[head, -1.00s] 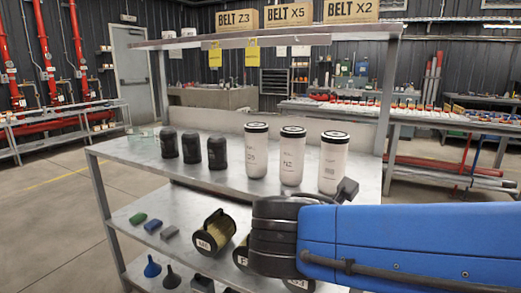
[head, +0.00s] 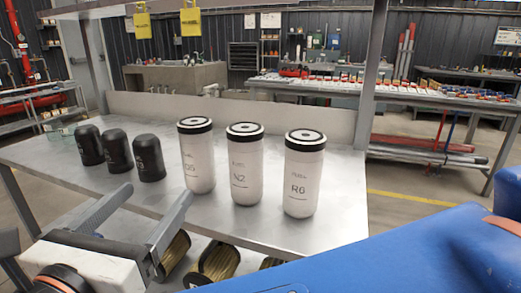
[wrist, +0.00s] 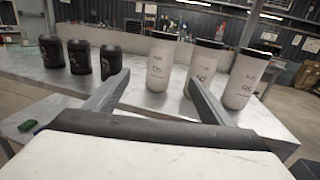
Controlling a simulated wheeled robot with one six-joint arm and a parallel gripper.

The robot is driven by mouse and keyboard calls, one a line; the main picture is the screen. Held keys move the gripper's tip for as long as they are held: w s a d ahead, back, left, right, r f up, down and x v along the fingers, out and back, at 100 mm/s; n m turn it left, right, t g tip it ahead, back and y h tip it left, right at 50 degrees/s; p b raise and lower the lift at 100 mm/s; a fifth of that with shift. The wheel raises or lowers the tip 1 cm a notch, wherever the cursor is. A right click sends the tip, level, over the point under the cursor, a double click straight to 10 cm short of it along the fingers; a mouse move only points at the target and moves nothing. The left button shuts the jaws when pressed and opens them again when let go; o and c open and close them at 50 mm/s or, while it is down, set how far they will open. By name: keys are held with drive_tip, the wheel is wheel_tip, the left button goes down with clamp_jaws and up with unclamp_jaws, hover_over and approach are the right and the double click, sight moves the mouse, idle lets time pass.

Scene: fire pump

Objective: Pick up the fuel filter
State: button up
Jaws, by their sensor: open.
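Three white canisters with black lids stand upright on the metal shelf top; their small print looks like a fuel label. They read roughly D5 (head: 197,160), N2 (head: 245,168) and R6 (head: 302,178). The same three show in the wrist view at D5 (wrist: 158,66), N2 (wrist: 202,72) and R6 (wrist: 246,82). My gripper (head: 158,195) is open and empty at the front edge of the shelf, left of and in front of D5. In the wrist view, D5 appears between my two fingers (wrist: 160,85), beyond their tips and not touched.
Three black canisters (head: 117,150) stand left of the white ones. The metal shelf top (head: 240,225) has bare room in front. Pleated filters (head: 218,262) lie on the lower shelf. A shelf post (head: 372,75) rises behind R6.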

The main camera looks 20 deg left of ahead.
sight(191, 158)
drive_tip(key=w, duration=0.5)
drive_tip(key=w+a, duration=0.1)
drive_tip(key=w, duration=1)
drive_tip(key=shift+w+a, duration=0.25)
drive_tip(key=shift+a, duration=0.05)
drive_tip(key=c, duration=1.4)
drive_tip(key=shift+c, duration=0.6)
wheel_tip(191, 158, up, 18)
